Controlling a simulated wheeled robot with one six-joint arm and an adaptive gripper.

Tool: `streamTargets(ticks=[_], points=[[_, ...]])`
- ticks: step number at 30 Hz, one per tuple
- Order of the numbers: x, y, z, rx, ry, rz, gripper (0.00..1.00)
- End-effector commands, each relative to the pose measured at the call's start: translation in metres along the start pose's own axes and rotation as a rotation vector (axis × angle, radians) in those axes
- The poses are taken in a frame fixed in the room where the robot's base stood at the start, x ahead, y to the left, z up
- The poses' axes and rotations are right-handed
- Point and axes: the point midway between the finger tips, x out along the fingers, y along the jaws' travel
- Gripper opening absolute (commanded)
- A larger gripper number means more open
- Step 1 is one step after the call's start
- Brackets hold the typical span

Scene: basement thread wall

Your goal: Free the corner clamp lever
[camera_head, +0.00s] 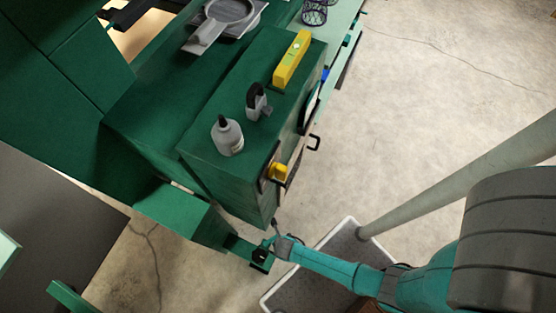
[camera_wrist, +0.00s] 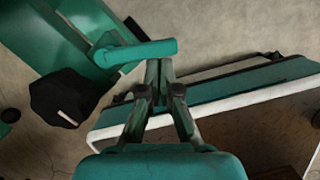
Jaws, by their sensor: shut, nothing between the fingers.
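A teal lever bar (camera_wrist: 135,52) with a rounded right end lies across the upper middle of the wrist view. It joins a green clamp body (camera_wrist: 75,35) on its left, with a black many-sided knob (camera_wrist: 62,97) below. In the head view the green clamp (camera_head: 243,248) sticks out low at the cabinet's front corner; its lever is too small to make out. My gripper (camera_wrist: 160,65) is shut and empty. Its fingertips are at the right end of the lever, and I cannot tell whether they touch it. It also shows in the head view (camera_head: 275,228), beside the clamp.
A green cabinet (camera_head: 215,180) stands behind the clamp, bearing a bottle (camera_head: 227,137), a grey padlock-like thing (camera_head: 257,103) and a yellow level (camera_head: 292,60). Floor to the right is clear.

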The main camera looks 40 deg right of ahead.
Motion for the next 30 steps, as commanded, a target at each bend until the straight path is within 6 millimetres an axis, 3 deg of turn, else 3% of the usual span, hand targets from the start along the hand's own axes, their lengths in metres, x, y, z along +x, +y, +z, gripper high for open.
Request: streamTargets(ticks=[30], points=[[-0.001, 0.014, -0.004, 0.002, 0.001, -0.001, 0.00]])
